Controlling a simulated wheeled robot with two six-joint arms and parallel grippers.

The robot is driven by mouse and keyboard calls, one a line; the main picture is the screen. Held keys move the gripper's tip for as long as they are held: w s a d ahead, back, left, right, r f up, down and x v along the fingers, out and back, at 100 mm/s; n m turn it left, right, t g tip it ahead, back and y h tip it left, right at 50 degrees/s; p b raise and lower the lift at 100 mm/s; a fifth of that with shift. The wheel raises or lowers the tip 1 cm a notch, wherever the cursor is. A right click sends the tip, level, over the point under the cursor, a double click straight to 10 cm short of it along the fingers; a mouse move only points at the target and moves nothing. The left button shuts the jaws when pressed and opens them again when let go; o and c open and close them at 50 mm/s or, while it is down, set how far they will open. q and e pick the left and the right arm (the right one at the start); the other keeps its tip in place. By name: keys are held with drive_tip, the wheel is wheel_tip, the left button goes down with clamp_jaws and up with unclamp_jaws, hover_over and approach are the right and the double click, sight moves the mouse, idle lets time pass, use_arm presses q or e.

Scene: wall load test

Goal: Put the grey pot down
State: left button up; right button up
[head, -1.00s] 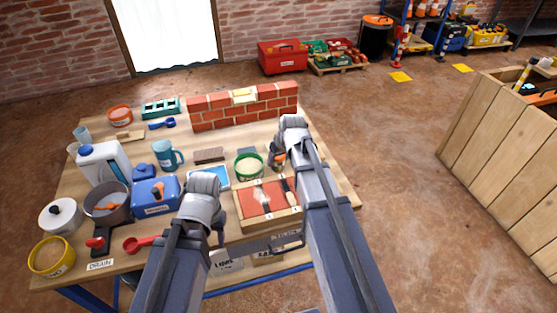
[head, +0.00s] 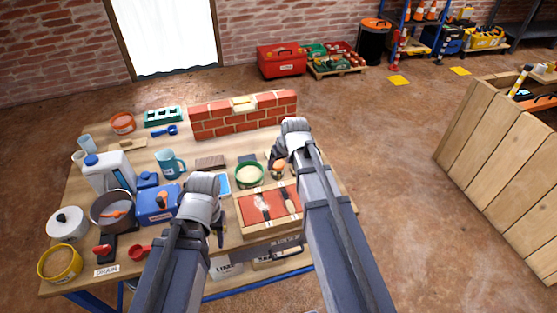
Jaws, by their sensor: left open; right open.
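A grey pot (head: 103,225) with an orange-handled thing inside stands upright at the left of the workbench (head: 80,181), held by neither gripper. A white pot with a dark knob (head: 67,223) stands to its left. My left gripper (head: 220,238) is open at the front of the bench, to the right of the blue box and well apart from the grey pot. My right gripper (head: 275,166) is open beside a small orange-topped item (head: 277,172), near the green-rimmed bowl; its fingers are partly hidden by my arm.
Close around the grey pot are a blue box (head: 158,204), a white jug (head: 108,175), a yellow tub (head: 60,263) and a red scoop (head: 140,252). A "DRAIN" label (head: 107,271) lies at the front edge. A brick wall (head: 240,118) stands at the back.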

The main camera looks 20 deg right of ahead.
drive_tip(key=a+p+v, duration=0.1)
drive_tip(key=p+v, duration=0.5)
drive_tip(key=v, duration=0.2)
drive_tip(key=s+a+f+g+h, duration=0.1)
drive_tip(key=s+a+g, duration=0.1)
drive_tip(key=s+a, duration=0.4)
drive_tip(key=s+a+f+n+g+h, duration=0.1)
drive_tip(key=s+a+g, duration=0.2)
drive_tip(key=s+a, duration=0.4)
drive_tip(key=s, duration=0.6)
drive_tip(key=shift+n, duration=0.3)
drive_tip(key=shift+a+r, duration=0.1)
wheel_tip(320, 180, up, 13)
drive_tip(key=p, duration=1.2)
drive_tip(key=shift+f, duration=0.2)
